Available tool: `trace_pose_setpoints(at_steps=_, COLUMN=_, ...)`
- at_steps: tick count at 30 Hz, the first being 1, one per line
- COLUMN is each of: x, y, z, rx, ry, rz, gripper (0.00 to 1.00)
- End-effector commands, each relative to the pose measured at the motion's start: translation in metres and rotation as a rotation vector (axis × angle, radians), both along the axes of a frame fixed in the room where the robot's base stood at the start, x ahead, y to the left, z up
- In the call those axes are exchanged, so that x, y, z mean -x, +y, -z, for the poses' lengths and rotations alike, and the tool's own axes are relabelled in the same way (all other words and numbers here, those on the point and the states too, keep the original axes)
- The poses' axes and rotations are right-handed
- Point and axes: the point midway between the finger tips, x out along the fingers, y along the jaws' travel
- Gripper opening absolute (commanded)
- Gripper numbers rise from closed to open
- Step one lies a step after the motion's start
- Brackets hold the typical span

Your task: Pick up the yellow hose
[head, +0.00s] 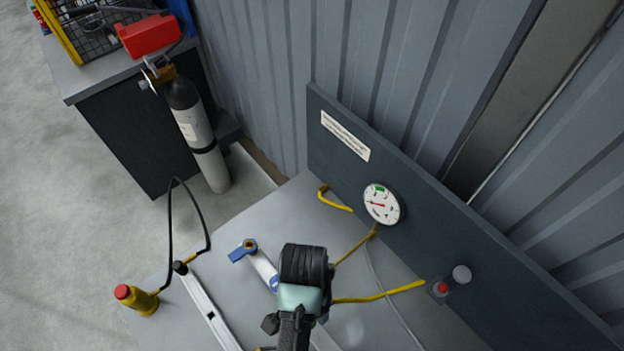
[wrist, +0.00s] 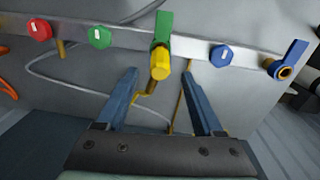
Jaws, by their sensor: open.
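In the wrist view, a yellow hose end or fitting (wrist: 160,62) hangs at a green lever valve on a pale rail. A thin yellow hose length (wrist: 144,90) bends away below it. My gripper (wrist: 160,70) is open, its two blue-grey fingers on either side of the yellow fitting in the picture; I cannot tell the depth gap. In the head view, yellow tube lengths show at the back panel (head: 335,201) and to the right of my arm (head: 380,295). My wrist hides the fingertips and the hose's middle there.
The rail carries red (wrist: 39,30), green (wrist: 100,37) and blue (wrist: 223,55) knobs and a blue lever valve (wrist: 288,62). A gauge (head: 382,204) is on the dark back panel. A grey cylinder (head: 197,135) and a red-capped yellow bottle (head: 137,299) stand left.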

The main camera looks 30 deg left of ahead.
Motion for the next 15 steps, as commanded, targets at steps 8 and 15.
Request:
trace_pose_setpoints(at_steps=8, x=0.006, y=-0.001, z=0.037, rx=0.0, ry=0.002, rz=-0.001, gripper=0.69)
trace_pose_setpoints(at_steps=15, x=0.005, y=-0.002, z=0.044, rx=-0.001, ry=-0.001, rz=-0.001, gripper=0.69)
